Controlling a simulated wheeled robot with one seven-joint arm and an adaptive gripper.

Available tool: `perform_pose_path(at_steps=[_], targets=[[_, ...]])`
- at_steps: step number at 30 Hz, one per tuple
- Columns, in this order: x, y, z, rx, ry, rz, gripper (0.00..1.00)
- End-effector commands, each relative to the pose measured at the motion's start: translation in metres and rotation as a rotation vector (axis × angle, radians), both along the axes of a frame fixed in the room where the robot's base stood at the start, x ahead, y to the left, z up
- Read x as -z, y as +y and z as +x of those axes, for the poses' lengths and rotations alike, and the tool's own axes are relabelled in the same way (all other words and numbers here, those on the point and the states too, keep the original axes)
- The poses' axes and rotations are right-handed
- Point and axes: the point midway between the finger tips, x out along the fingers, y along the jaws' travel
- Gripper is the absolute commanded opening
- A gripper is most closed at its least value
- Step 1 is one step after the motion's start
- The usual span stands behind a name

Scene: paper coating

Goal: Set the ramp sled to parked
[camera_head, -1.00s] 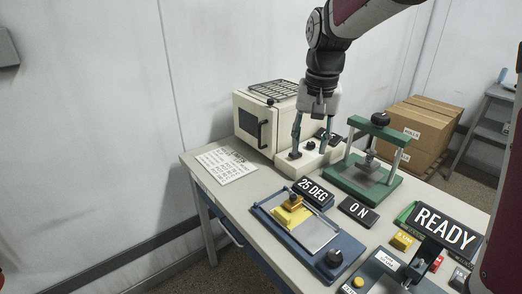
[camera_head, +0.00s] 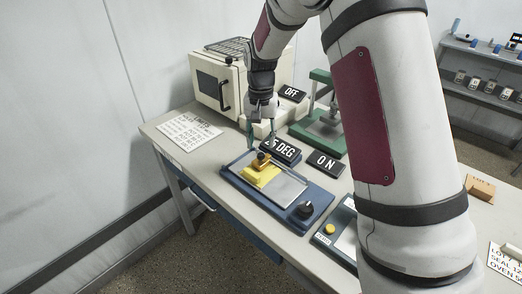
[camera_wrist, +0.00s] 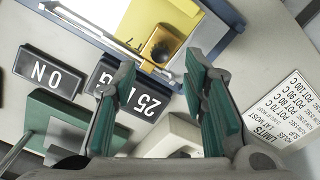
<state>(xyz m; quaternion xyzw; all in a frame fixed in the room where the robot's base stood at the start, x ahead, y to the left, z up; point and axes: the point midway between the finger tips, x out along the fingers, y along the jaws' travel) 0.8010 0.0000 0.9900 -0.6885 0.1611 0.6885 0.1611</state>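The ramp sled, a yellow block (camera_head: 262,177) with a brown knob on top, sits on the grey plate of a blue-based fixture (camera_head: 317,203), near its left end. In the wrist view the yellow block (camera_wrist: 160,22) is at the top, its round knob (camera_wrist: 165,48) showing dark. My gripper (camera_head: 261,140) points down just behind the sled, above the 25 DEG display. In the wrist view my gripper (camera_wrist: 160,78) has its green-padded fingers wide apart with nothing between them. The knob lies just ahead of the fingertips, apart from them.
The 25 DEG display (camera_head: 283,150) and ON display (camera_head: 326,163) stand behind the fixture. A limits sheet (camera_head: 188,132) lies left.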

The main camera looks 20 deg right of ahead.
Motion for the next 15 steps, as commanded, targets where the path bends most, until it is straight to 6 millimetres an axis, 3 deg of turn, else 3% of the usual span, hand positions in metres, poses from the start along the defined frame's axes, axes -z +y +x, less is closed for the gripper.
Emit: perform_pose_path(at_steps=[7,15], targets=[[0.037,0.000,0.000,0.000,0.002,0.000,0.40],[0.049,0.000,0.000,0.000,0.000,0.000,0.40]])
